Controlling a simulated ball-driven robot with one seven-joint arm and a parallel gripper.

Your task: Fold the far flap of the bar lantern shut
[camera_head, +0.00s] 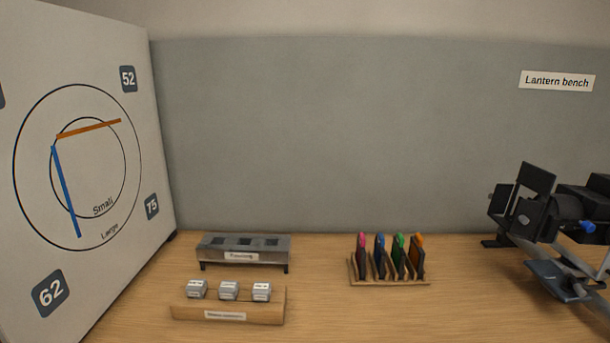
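The lantern (570,207) is a black fixture at the right edge, and part of its body is cut off by the frame. At its left end, a dark upper flap (537,178) stands up, tilted. A smaller dark flap (499,200) projects at the left side. I cannot tell which flap is the far one. A blue knob (588,227) shows on the lantern's underside. A dark grey-blue piece (558,277) with a rounded end sits below and in front; I cannot tell if it is my gripper. No fingers can be made out.
A wooden rack (390,282) with several coloured paddles stands mid-bench. A grey metal box (243,252) and a wooden block with three grey cubes (229,315) are left of it. A white board (80,180) with circles stands at left. Bench between rack and lantern is clear.

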